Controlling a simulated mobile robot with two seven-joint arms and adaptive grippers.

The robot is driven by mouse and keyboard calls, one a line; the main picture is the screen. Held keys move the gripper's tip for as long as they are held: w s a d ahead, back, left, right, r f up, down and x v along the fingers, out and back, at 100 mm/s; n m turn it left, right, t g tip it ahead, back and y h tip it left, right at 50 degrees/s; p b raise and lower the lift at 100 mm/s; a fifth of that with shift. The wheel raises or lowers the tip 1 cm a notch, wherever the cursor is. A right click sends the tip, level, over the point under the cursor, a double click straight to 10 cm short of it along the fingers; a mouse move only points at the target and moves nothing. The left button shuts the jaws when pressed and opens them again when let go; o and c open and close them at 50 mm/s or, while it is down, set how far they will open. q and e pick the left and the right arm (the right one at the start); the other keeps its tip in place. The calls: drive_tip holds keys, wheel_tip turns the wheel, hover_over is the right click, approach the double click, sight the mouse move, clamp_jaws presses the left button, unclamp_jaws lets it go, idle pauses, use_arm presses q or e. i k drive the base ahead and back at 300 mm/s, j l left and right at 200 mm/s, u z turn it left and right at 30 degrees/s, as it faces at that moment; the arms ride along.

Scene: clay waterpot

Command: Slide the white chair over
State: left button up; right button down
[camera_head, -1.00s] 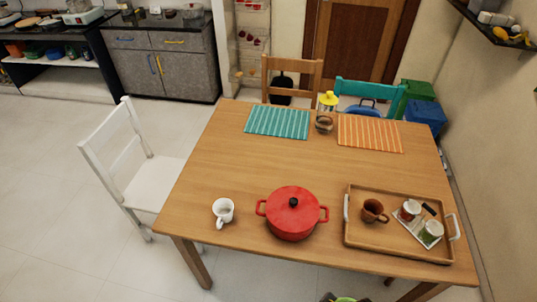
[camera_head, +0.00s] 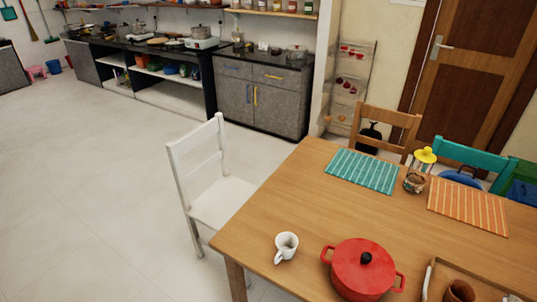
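The white chair (camera_head: 221,197) stands upright at the left side of the wooden table (camera_head: 315,215). Its slatted backrest is on the left and its seat faces the table, with the seat's right edge close to or partly behind the table edge. Neither of my grippers shows in the head view.
On the table are a white mug (camera_head: 287,244), a red pot (camera_head: 362,268), a teal placemat (camera_head: 362,170) and an orange placemat (camera_head: 468,207). A wooden chair (camera_head: 388,128) and a teal chair (camera_head: 472,158) stand behind it. Open floor (camera_head: 90,190) lies left of the white chair.

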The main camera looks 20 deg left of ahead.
sight(213, 209)
drive_tip(key=i+j+u, duration=0.3)
drive_tip(key=j, duration=0.2)
drive_tip(key=i+j+u, duration=0.3)
drive_tip(key=i+j, duration=0.05)
drive_tip(key=j, duration=0.1)
